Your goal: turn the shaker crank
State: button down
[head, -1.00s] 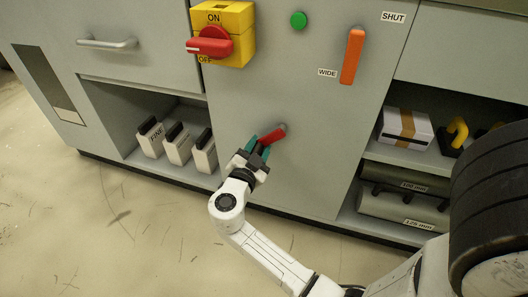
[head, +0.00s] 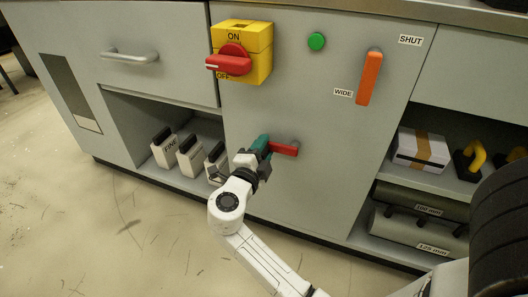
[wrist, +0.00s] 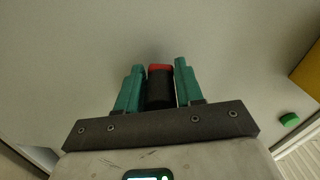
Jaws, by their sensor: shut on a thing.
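The shaker crank is a red arm (head: 284,150) on a grey pivot low on the cabinet's front panel. In the head view the arm points left from its pivot and tips slightly upward at the gripper end. My gripper (head: 262,146), with teal fingers, is shut at the crank's left end. In the wrist view a black handle with a red end (wrist: 159,85) stands between the two teal fingers of my gripper (wrist: 160,92). The crank's pivot is hidden from the wrist view.
Above are a yellow switch box (head: 258,60) with a red knob, a green button (head: 316,41) and an orange lever (head: 369,78) between SHUT and WIDE labels. Open shelves hold several labelled blocks (head: 190,158) at left and rolls (head: 424,205) at right. The floor in front is clear.

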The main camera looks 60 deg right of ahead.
jog(key=shift+s+r+m, duration=0.1)
jog(key=shift+r+m, duration=0.2)
jog(key=shift+r, duration=0.1)
jog(key=c, duration=1.1)
grip_release()
jog(key=shift+o, duration=1.2)
jog(key=shift+f, duration=0.1)
jog(key=a+p, duration=0.2)
jog(key=a, duration=0.9)
jog(key=shift+s, duration=0.45)
jog(key=shift+d, duration=0.1)
